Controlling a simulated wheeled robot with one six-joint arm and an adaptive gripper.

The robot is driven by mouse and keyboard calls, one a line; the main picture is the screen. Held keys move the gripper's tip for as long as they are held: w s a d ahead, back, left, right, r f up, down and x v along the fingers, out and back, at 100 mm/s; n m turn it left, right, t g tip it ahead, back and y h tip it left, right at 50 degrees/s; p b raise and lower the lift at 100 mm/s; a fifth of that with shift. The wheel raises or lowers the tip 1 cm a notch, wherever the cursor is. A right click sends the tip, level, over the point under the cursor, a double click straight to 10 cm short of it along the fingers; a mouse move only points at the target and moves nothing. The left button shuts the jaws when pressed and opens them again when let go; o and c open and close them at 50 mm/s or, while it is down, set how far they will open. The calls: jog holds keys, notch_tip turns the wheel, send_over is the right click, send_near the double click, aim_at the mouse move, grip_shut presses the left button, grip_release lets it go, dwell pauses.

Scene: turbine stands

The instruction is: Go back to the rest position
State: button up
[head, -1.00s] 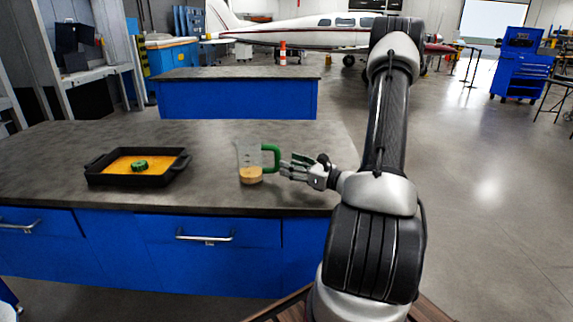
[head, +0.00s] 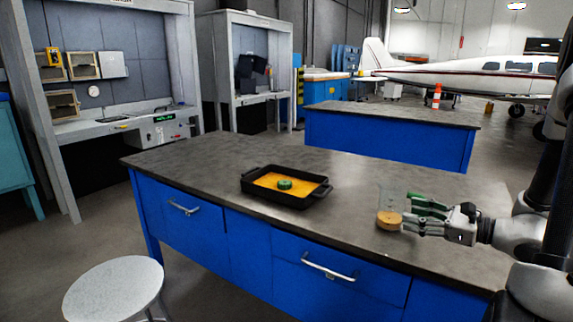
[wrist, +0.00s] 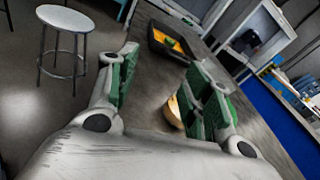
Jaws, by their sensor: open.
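A clear beaker with an amber bottom (head: 389,219) stands upright on the near workbench (head: 345,238), close to its front edge. My gripper (head: 428,210) is just to the right of the beaker, its fingers pointing at it. In the wrist view my gripper (wrist: 160,85) has its fingers spread, with green pads on them and nothing held. The beaker's amber part (wrist: 174,112) shows there beside the right fingers, which partly cover it. The green handle is hard to tell from the green pads; I cannot tell whether the fingers touch the beaker.
A black tray (head: 318,193) with orange contents and a green round piece (head: 285,184) sits left of the beaker. A round stool (head: 115,288) stands at the front left. A second blue bench (head: 390,135) is behind. Floor at the left is open.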

jog(key=s+a+r+n+g+h, duration=0.25)
jog(key=s+a+n+g, duration=0.2)
jog(key=s+n, duration=0.3)
jog(key=s+a+r+n+g+h, duration=0.1)
jog(key=s+a+r+n+g, duration=0.25)
jog(key=s+n+g, duration=0.45)
jog(key=s+d+r+n+t+h, duration=0.5)
jog(key=d+r+n+h, duration=0.2)
jog(key=d+n+h, duration=0.1)
jog(key=shift+d, duration=0.35)
jog(key=shift+s+n+h, duration=0.1)
jog(key=shift+n+h, duration=0.15)
